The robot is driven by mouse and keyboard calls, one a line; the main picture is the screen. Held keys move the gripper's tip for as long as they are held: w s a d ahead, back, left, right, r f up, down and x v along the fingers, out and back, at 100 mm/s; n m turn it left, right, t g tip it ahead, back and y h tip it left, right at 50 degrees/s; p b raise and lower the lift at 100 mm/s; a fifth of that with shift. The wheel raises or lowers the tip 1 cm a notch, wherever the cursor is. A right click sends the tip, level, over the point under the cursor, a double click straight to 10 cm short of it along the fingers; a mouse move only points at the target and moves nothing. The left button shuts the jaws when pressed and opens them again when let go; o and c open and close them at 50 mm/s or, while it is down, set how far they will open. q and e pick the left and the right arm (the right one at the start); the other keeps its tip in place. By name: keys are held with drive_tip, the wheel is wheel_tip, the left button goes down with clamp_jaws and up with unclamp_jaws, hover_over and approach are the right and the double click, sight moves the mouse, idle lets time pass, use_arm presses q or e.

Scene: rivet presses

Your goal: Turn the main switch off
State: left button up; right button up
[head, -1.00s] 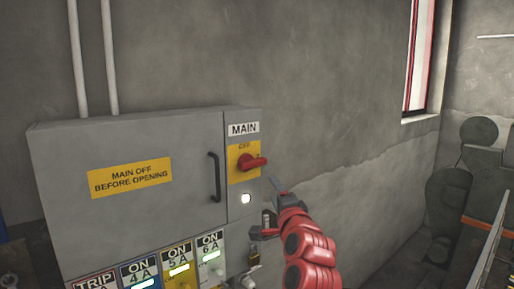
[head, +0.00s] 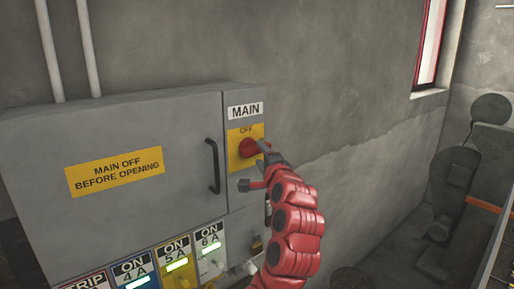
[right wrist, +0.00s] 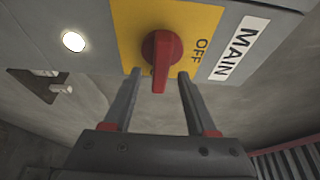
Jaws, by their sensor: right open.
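The main switch is a red rotary handle (head: 249,147) on a yellow plate (head: 236,138) marked OFF, under a MAIN label. In the right wrist view the handle (right wrist: 160,62) points toward my gripper, at a right angle to the OFF mark. My right gripper (head: 254,168) is open at the switch. In the right wrist view its two fingertips (right wrist: 158,74) stand one on each side of the handle, with a gap on both sides. In the head view the gripper hides part of the handle. My left gripper is not in view.
The grey cabinet door (head: 110,190) has a black pull handle (head: 213,166) just left of the switch. A lit white lamp (right wrist: 73,41) sits beside the yellow plate. Several labelled ON units (head: 176,258) line the bottom. Bare wall (head: 340,130) lies to the right.

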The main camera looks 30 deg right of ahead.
drive_tip(key=shift+x, duration=1.05)
drive_tip(key=shift+s+a, duration=0.1)
drive_tip(key=shift+s, duration=0.05)
drive_tip(key=shift+c, duration=0.3)
drive_tip(key=shift+r, duration=0.1)
drive_tip(key=shift+c, duration=1.1)
clamp_jaws()
